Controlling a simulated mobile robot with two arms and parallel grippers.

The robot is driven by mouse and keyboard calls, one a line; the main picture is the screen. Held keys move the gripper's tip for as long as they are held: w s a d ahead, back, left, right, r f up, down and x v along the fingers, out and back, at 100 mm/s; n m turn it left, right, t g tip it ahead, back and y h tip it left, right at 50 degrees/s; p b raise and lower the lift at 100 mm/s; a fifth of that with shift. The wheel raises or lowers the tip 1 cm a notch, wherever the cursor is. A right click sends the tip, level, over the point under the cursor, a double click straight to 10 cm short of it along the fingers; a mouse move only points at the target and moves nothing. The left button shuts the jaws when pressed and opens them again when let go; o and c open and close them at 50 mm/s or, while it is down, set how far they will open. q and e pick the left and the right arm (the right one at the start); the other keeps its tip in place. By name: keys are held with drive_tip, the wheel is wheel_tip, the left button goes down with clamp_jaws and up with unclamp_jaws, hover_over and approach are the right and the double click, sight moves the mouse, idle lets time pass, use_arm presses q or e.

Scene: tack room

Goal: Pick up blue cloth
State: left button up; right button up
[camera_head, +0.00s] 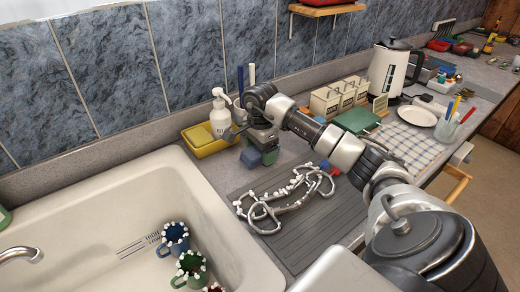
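A small folded blue cloth (268,155) lies on the counter behind the sink, just beside a grey-green folded piece (251,157). My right arm reaches in from the lower right, and my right gripper (252,139) points down right at these two pieces. Its fingers are small and partly hidden by its own wrist, so I cannot tell whether they are open or touching the cloth. My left gripper is not in view.
A soap bottle (220,115) and yellow tray (205,140) stand close left of the gripper. Metal bits (285,200) lie on the grey drainboard (325,225). Mugs (174,238) stand in the sink (95,225). A kettle (388,70) and checked cloth (410,143) are further right.

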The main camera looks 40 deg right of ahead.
drive_tip(key=c, duration=0.7)
drive_tip(key=shift+r, duration=0.1)
